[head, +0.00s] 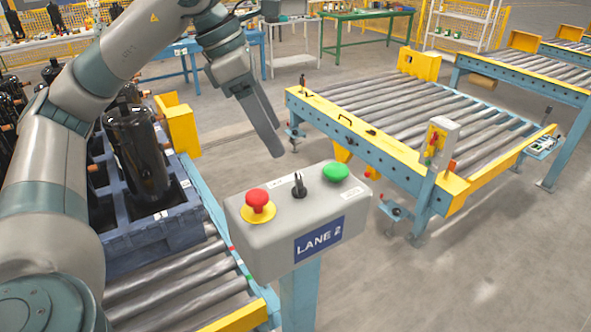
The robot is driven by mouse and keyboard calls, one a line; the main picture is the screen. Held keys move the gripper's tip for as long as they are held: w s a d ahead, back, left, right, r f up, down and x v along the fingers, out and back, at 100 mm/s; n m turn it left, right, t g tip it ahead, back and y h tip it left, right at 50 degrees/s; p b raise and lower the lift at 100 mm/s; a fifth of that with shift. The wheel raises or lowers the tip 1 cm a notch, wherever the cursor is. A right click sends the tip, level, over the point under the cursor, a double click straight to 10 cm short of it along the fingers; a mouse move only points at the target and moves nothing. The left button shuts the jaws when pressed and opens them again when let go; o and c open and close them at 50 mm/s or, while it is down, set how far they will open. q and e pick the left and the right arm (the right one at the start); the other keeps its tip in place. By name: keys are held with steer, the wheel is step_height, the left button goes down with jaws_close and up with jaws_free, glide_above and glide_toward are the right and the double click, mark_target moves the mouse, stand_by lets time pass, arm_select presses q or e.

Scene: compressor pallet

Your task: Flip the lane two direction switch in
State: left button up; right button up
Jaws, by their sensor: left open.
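The grey control box marked LANE 2 (262,238) stands on a blue post in the lower middle of the head view. Its black direction switch (299,186) sits on the top face, between a red mushroom button (258,200) on a yellow ring and a green button (335,171). My left gripper (277,140) is open and empty, above and behind the box, with its fingers pointing down. It is apart from the switch. One finger partly covers the other. My right gripper is not in view.
Left of the box, a blue crate (140,243) with a black compressor (140,150) sits on a roller conveyor (185,280). A wide roller table (400,110) with yellow edges stands at the right. Bare floor (470,260) lies right of the box.

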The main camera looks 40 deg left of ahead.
mark_target(299, 180)
arm_select(q)
steer(key=p+x, duration=0.2)
steer(key=x, duration=0.8)
steer(key=shift+d+r+p, duration=0.1)
steer(key=shift+p, duration=0.3)
steer(key=shift+x, duration=0.85)
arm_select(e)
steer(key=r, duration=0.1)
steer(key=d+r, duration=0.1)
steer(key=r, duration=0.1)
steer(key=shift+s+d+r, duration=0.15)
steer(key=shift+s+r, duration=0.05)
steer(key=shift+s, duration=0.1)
